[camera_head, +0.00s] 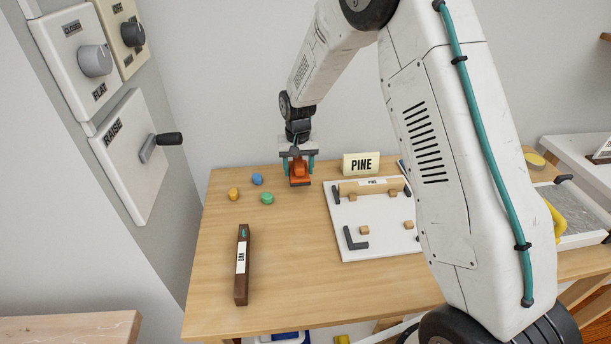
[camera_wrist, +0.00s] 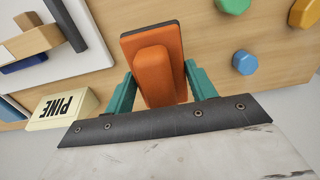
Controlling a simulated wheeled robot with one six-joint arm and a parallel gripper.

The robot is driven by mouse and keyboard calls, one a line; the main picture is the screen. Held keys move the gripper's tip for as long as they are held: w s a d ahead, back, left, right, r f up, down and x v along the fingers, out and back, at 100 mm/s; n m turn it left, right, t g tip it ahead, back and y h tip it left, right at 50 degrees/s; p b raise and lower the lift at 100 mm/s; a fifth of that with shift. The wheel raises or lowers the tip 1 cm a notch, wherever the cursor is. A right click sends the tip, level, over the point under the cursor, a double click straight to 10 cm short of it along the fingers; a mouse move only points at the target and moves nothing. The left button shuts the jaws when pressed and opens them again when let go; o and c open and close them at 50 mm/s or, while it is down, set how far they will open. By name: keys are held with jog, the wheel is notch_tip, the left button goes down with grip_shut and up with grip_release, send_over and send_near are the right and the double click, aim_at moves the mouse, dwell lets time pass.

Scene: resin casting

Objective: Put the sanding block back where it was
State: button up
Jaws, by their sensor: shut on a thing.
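The sanding block (camera_head: 299,177) is orange with a raised grip and a dark underside layer. It also shows in the wrist view (camera_wrist: 157,64). My gripper (camera_head: 298,165) has its two teal fingers shut on the block's raised grip. In the wrist view my gripper (camera_wrist: 160,90) has one finger on each side of the grip. The block is over the back part of the wooden table (camera_head: 290,240), left of the PINE sign (camera_head: 361,164). I cannot tell whether its underside touches the table.
Blue (camera_head: 257,179), orange-yellow (camera_head: 233,194) and green (camera_head: 267,198) pebble-like pieces lie left of the block. A dark bar (camera_head: 241,275) lies at the front left. A white board (camera_head: 372,246) with a pine bar (camera_head: 371,186) and small wooden blocks lies right. The middle left tabletop is clear.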

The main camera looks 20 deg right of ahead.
aim_at(299, 178)
jog(key=shift+f, duration=1.95)
jog(key=shift+f, duration=0.2)
jog(key=o, duration=1)
